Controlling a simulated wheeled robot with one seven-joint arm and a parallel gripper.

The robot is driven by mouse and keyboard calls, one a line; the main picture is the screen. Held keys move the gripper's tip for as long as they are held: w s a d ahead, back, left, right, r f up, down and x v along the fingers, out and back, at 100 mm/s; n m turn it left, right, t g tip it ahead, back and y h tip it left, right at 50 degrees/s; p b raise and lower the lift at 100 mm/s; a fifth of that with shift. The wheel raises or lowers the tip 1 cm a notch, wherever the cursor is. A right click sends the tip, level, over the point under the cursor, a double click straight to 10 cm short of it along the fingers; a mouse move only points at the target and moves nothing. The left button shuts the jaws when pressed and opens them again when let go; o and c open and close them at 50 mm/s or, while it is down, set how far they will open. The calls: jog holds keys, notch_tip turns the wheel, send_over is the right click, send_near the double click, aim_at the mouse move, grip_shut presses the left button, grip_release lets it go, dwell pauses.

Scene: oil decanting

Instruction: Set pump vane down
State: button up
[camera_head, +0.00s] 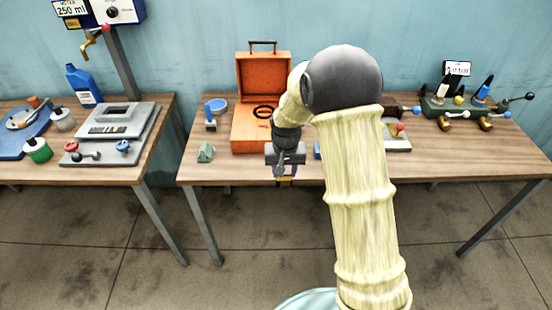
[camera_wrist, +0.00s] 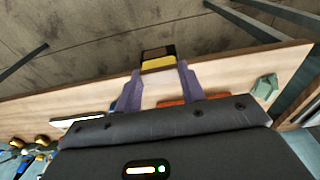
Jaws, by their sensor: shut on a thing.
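The pump vane appears to be a small dark block with a yellow band (camera_wrist: 158,65), held between the fingertips of my gripper (camera_wrist: 159,72) in the wrist view. In the head view my gripper (camera_head: 284,168) points down near the front edge of the right-hand table (camera_head: 235,172), in front of the orange case. Only a small yellow and dark bit of the vane (camera_head: 285,179) shows below the fingers. The vane looks held above or just off the table edge; I cannot tell its exact height.
An open orange case (camera_head: 262,80) stands behind my gripper, with a black ring (camera_head: 264,112) in it. A valve assembly (camera_head: 465,106) stands at the right. Another table (camera_head: 45,172) is at the left. My arm hides part of the table.

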jog(key=s+d+f, duration=0.3)
jog(key=d+f, duration=0.2)
jog(key=f, duration=0.3)
jog(key=s+d+f, duration=0.4)
jog(key=f, duration=0.5)
jog(key=shift+d+f, duration=0.25)
jog(key=shift+d, duration=0.15)
jog(key=shift+w, duration=0.1)
